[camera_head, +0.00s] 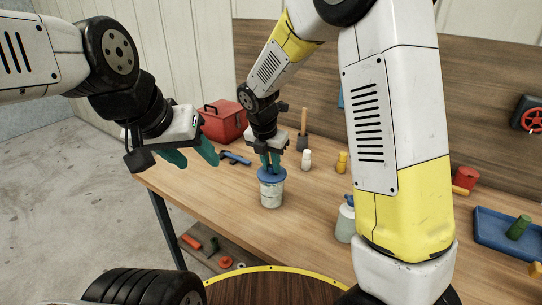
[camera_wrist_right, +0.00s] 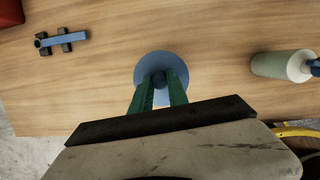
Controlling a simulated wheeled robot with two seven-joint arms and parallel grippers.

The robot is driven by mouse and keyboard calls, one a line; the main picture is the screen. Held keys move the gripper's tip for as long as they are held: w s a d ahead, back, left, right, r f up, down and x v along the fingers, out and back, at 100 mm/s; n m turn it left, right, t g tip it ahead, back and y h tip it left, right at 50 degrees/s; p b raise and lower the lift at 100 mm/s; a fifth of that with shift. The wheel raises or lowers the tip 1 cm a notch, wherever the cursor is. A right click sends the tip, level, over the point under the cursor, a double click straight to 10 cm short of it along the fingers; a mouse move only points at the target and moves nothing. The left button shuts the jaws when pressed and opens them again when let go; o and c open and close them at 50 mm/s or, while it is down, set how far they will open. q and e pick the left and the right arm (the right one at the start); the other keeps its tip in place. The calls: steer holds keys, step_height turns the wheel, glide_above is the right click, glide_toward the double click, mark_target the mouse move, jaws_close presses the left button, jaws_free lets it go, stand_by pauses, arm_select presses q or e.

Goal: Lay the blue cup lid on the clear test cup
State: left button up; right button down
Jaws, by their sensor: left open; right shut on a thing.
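The blue cup lid (camera_head: 272,175) is a round disc with a knob, seen over the mouth of the clear test cup (camera_head: 270,194). The cup stands upright on the bench near its front edge. My right gripper (camera_head: 270,165) points down and is shut on the lid's knob. In the right wrist view the lid (camera_wrist_right: 150,62) shows beyond the green fingers (camera_wrist_right: 158,88) and hides most of the cup. I cannot tell whether the lid touches the rim or hovers just above it. My left gripper (camera_head: 191,156) is open and empty, left of the cup.
The wooden bench (camera_head: 310,205) has a red toolbox (camera_head: 224,121), a blue clamp-like tool (camera_head: 235,158), a small white bottle (camera_head: 306,159) and a yellow item (camera_head: 342,162) behind the cup. A pale spray bottle (camera_head: 345,222) stands right of it. A blue tray (camera_head: 490,232) lies far right.

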mark_target(266, 179)
steer(key=shift+f, duration=0.55)
steer(key=c, duration=1.3)
jaws_free()
steer(key=v, duration=1.3)
steer(key=s+d+r+m+t+y, duration=0.1)
steer(key=s+d+m, duration=0.4)
steer(key=m, duration=0.5)
steer(key=s+d+r+m+t+y, duration=0.1)
steer(key=s+d+r+m, duration=0.1)
steer(key=s+d+m, duration=0.3)
steer(key=s+d+r+m+t+y, duration=0.1)
steer(key=s+d+r+m, duration=0.1)
steer(key=s+d+m, duration=0.3)
steer(key=shift+s+d+r+m+t+y, duration=0.15)
steer(key=shift+s+m, duration=0.55)
steer(key=shift+m, duration=0.95)
steer(key=shift+s+d+f+m+t+y, duration=0.1)
steer(key=shift+s+m, duration=0.65)
steer(key=shift+m, duration=0.95)
steer(key=shift+s+d+r+m+t+y, duration=0.15)
steer(key=shift+s+m, duration=0.55)
steer(key=shift+m, duration=0.95)
